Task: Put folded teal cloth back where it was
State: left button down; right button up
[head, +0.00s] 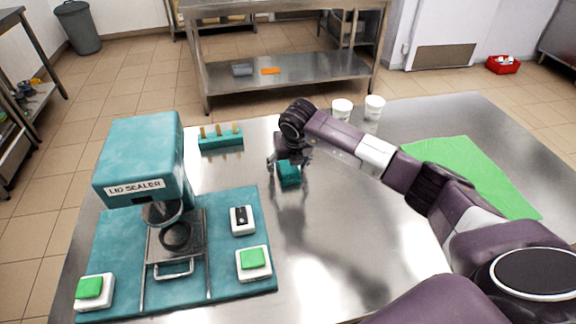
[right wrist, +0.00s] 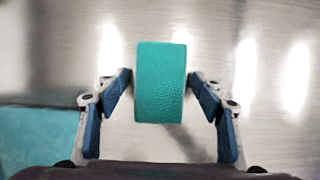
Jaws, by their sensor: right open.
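The folded teal cloth (head: 289,175) is a small block near the middle of the steel table, right of the lid sealer. My right gripper (head: 289,163) is over it, pointing down and partly hiding its far part. In the right wrist view the cloth (right wrist: 161,85) lies between the blue-padded fingertips of the right gripper (right wrist: 160,78), with a narrow gap on each side. The gripper is open and holds nothing. Whether the cloth rests on the table is hard to tell. My left gripper is not in view.
The teal lid sealer (head: 140,160) stands on its base at left. A teal block with upright pegs (head: 221,139) is behind. Two white cups (head: 342,108) stand at the back edge. A green mat (head: 470,170) lies at right. Bare steel surrounds the cloth.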

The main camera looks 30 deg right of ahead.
jog(key=shift+s+r, duration=0.1)
jog(key=shift+r, duration=0.3)
jog(key=b+v, duration=0.2)
jog(key=v, duration=0.9)
jog(key=shift+r, duration=0.2)
jog(key=shift+s, duration=0.1)
